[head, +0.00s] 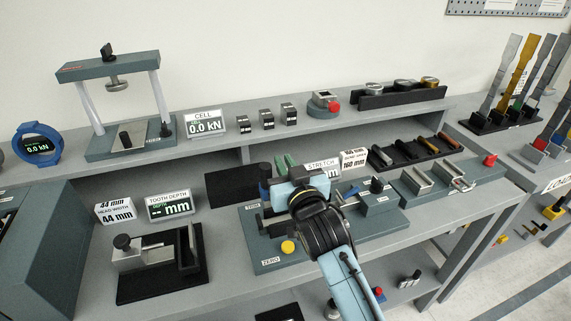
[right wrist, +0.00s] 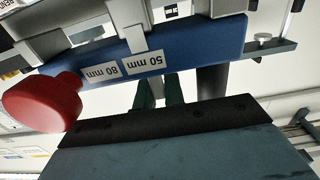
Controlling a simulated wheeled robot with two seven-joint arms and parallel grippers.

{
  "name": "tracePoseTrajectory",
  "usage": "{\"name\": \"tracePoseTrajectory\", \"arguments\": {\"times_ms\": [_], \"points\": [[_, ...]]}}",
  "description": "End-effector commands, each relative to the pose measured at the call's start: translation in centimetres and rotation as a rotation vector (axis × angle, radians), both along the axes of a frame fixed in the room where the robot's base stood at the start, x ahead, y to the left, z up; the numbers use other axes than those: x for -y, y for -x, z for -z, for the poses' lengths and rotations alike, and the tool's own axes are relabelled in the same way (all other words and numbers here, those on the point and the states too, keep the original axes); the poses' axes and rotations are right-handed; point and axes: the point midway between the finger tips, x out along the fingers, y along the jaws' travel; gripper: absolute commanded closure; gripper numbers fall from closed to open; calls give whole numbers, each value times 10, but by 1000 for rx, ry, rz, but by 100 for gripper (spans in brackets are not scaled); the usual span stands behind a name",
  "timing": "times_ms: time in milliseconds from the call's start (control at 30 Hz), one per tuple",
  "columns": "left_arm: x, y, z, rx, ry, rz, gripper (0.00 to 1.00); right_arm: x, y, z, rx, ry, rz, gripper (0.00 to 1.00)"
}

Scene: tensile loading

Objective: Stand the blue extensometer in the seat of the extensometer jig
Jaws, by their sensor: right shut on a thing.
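The blue extensometer (right wrist: 200,52) fills the upper right wrist view as a blue bar with upside-down 50 mm and 80 mm labels and grey clamp parts. My right gripper (right wrist: 160,90) is shut on it, with two dark fingers against the bar's lower edge. In the head view my right gripper (head: 285,187) is over the jig and hides most of the extensometer; a bit of blue (head: 264,189) shows at its left. The extensometer jig (head: 265,257) looks to be the grey-green base by the STRETCH readout; its seat is hidden. My left gripper is not in view.
A yellow ZERO button (head: 288,247) sits on the jig's front. The STRETCH readout (head: 322,167) stands behind. A tooth depth fixture (head: 160,265) is at left, a black mat (head: 232,186) behind left. A clamp station (head: 450,180) with a red button is at right.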

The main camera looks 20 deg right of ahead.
Motion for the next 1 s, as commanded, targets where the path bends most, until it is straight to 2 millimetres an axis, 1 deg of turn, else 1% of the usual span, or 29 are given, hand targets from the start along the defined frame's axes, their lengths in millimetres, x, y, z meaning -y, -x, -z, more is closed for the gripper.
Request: {"name": "tracePoseTrajectory", "arguments": {"times_ms": [167, 267, 600, 700, 1000], "points": [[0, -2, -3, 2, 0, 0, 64, 0, 0, -2, 3, 0, 0, 100], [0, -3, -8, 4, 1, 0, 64, 0, 1, -3, 1, 0, 1, 100], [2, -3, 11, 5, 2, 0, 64, 1, 1, 28, 2, 1, 1, 100], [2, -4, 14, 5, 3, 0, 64, 1, 1, 35, 2, 0, 1, 100], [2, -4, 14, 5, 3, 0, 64, 0, 1, 36, 4, 0, 1, 100]]}}
